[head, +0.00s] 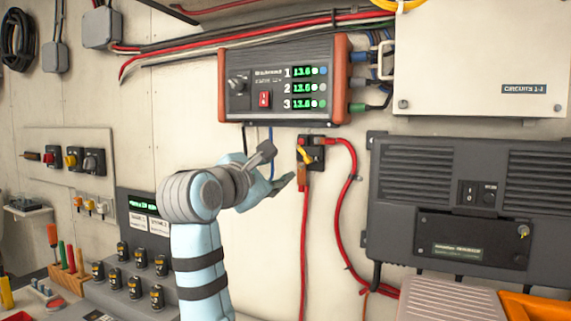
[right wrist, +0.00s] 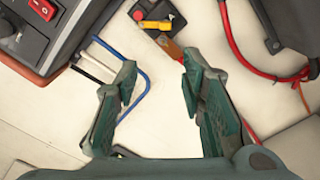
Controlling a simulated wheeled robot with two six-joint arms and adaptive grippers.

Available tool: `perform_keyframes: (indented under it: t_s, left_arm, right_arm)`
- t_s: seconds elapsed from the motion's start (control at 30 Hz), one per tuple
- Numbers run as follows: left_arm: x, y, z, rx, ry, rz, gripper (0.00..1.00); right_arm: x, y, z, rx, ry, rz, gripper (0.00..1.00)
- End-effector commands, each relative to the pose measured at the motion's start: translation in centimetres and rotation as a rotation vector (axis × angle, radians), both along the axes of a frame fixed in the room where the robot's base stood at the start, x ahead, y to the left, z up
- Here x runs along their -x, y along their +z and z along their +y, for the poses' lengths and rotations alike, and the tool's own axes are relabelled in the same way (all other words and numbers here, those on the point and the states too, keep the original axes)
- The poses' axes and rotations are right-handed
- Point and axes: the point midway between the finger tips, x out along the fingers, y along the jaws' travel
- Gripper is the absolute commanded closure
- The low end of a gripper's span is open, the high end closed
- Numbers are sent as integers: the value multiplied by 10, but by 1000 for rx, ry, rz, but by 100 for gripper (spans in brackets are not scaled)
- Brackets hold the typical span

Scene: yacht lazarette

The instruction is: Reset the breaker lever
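The breaker is a small black block (head: 318,143) on the wall below the meter box, with a yellow lever (head: 309,155) on its front. In the right wrist view the breaker (right wrist: 175,20) is at the top middle, with its yellow lever (right wrist: 157,25) and a red part beside it. My right gripper (head: 279,165) is open and empty, just left of the breaker in the head view. In the right wrist view its fingers (right wrist: 158,63) are spread apart below the lever, not touching it. My left gripper is not in view.
Red cables (head: 348,190) run from the breaker. The meter box (head: 275,109) hangs above it, and a dark grey unit (head: 400,205) is to the right. A blue cable (right wrist: 147,85) runs behind my right gripper's fingers. A panel with several black knobs (head: 134,287) is lower left.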

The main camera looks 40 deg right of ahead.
Motion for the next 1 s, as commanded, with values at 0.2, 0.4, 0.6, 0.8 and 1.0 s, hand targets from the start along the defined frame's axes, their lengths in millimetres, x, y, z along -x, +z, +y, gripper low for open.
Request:
perform_keyframes:
  t_s: [0.2, 0.4, 0.6, 0.8, 1.0]
  left_arm:
    - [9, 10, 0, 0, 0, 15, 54]
    - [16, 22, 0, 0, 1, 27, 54]
    - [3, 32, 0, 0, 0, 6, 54]
    - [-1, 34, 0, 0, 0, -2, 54]
    - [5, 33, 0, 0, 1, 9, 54]
  right_arm:
    - [-21, 1, -36, 3, -3, 5, 63]
    - [-48, 0, -83, 1, -5, 10, 63]
    - [-64, -1, -115, 2, -4, 8, 63]
    - [-69, -3, -124, 0, -2, 5, 63]
    - [-69, -3, -124, 1, -1, 5, 68]
